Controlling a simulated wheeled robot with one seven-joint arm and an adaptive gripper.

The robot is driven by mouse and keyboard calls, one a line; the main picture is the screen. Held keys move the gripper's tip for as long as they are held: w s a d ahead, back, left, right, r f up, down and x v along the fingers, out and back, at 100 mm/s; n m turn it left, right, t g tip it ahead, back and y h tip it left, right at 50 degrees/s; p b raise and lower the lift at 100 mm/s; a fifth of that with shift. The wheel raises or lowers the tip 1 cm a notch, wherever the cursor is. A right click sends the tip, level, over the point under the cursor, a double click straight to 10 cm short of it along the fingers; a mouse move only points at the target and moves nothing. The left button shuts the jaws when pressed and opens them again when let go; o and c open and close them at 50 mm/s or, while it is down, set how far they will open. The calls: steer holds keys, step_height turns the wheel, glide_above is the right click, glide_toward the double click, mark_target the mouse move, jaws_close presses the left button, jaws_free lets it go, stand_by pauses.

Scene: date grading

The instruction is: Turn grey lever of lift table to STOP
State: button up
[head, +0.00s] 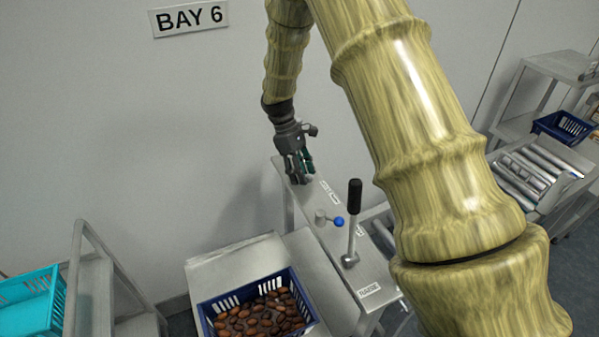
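A grey lever (352,236) with a black grip stands nearly upright on the narrow metal top beside the lift table (213,274). A label (369,290) that seems to read RAISE lies at its near side. Smaller labels (330,192) lie farther back, too small to read; I cannot make out STOP. My gripper (300,177) points down over the far end of this top, beyond the lever and apart from it. Its fingers are small and partly overlap, so their opening is unclear. Nothing held is visible.
A small fitting with a blue knob (340,221) sits just left of the lever. A blue crate of dates (208,321) stands on the lift table. A turquoise crate (30,303) is at left. A roller conveyor (530,172) and another blue crate (564,127) are at right. My arm hides the middle right.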

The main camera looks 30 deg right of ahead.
steer(key=v, duration=1.2)
steer(key=shift+w+f, duration=0.1)
stand_by(0.4)
